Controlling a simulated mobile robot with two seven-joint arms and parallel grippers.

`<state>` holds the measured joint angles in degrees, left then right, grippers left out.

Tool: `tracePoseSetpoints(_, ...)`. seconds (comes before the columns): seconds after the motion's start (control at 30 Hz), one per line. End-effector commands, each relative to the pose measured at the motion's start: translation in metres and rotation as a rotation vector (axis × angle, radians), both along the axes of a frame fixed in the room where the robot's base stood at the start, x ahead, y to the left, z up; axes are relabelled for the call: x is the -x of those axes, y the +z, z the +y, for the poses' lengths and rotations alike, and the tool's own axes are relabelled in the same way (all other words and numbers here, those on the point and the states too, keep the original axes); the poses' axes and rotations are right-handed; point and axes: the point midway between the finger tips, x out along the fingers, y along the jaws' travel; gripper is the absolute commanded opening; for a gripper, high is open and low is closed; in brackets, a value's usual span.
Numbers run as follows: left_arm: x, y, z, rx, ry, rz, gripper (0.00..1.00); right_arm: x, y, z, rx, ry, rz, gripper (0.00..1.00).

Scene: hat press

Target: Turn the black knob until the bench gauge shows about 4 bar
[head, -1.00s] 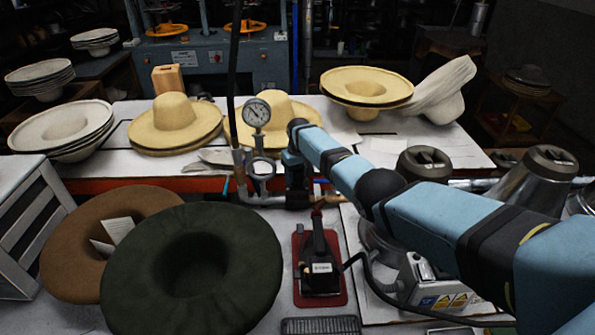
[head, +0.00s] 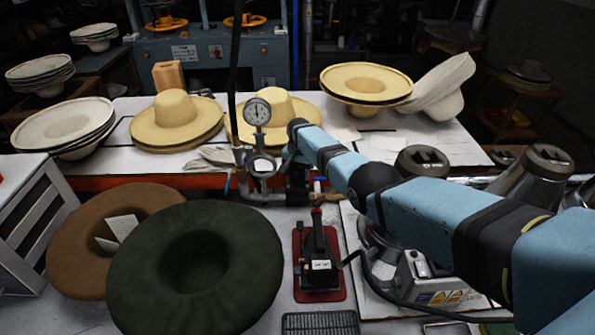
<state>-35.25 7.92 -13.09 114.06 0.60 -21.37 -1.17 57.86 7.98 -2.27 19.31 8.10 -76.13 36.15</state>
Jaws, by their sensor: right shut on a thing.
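The bench gauge (head: 257,112) is a small round white dial on a pipe stand at the middle of the bench. Its needle looks nearly upright; the numbers are too small to read. My right arm reaches in from the right, and its wrist bends down just right of the gauge stand. My right gripper (head: 285,160) is small and dark there, below and right of the dial, shut on what appears to be the black knob. The knob itself is hidden or merges with the dark gripper and fittings. My left gripper is out of view.
Straw hats (head: 174,118) stand behind on the white table. A dark green felt hat (head: 240,255) and a black tool on a red base (head: 336,285) lie in front.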

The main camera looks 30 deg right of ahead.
Motion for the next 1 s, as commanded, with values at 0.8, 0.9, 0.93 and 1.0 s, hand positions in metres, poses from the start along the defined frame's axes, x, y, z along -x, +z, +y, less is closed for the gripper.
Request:
tracePoseSetpoints(0.8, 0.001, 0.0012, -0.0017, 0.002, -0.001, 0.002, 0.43, -0.0005, 0.0007, 0.0, 0.0, -0.058, -0.001, 0.81)
tracePoseSetpoints(0.9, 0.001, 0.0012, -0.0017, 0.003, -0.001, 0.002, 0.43, -0.0003, 0.0005, -0.0001, 0.0, -0.058, -0.001, 0.81)
tracePoseSetpoints(0.93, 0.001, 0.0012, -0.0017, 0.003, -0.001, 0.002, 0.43, -0.0003, 0.0005, -0.0001, 0.0, -0.058, -0.001, 0.81)
tracePoseSetpoints(1.0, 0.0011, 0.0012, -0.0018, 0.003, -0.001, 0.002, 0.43, -0.0003, 0.0004, -0.0001, 0.0, -0.058, -0.001, 0.81)
